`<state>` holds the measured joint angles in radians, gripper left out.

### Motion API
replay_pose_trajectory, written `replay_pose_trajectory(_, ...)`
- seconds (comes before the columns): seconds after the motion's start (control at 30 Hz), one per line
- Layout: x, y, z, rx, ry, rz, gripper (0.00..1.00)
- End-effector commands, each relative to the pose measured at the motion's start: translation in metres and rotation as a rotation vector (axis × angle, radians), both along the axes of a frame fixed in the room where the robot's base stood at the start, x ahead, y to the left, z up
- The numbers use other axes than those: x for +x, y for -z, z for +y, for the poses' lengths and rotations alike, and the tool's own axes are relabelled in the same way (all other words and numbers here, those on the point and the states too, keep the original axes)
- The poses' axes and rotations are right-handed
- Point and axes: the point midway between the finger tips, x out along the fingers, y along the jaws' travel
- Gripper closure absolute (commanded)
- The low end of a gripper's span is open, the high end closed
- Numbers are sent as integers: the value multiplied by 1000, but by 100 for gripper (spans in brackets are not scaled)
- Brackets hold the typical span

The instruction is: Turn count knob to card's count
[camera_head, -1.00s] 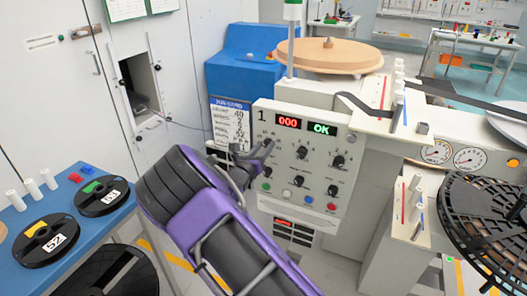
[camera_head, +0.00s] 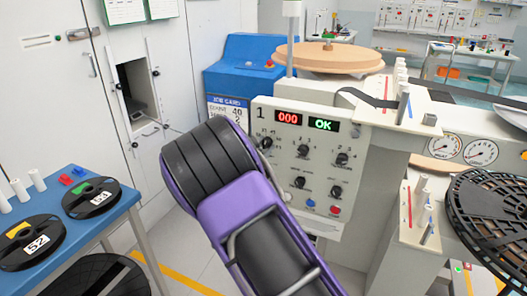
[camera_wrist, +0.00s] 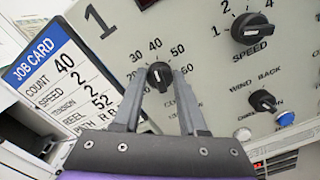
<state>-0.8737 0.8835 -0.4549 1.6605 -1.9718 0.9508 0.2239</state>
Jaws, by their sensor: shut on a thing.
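The count knob (camera_wrist: 160,77) is a black knob on the pale panel of station 1, with numbers from 20 to 60 readable around it. My gripper (camera_wrist: 160,80) has its two grey fingers closed on the knob from both sides. Which number its pointer marks is hard to tell. The job card (camera_wrist: 60,75), at the left in the wrist view, reads count 40, speed 2, tension 2, reel 52. In the head view the count knob (camera_head: 265,142) shows just beside my purple arm, which hides my fingers and part of the card (camera_head: 229,107).
The speed knob (camera_wrist: 252,28) and the wind knob (camera_wrist: 263,101) sit to the right of the count knob. The display (camera_head: 288,118) shows 000 and OK in the head view. A blue table (camera_head: 125,205) with labelled reels stands at the left.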

Motion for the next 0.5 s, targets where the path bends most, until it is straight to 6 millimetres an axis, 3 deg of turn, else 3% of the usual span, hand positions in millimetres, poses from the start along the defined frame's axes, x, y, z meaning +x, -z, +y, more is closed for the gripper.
replay_pose_trajectory(0.5,-1,1,0,149,-1,-51,100)
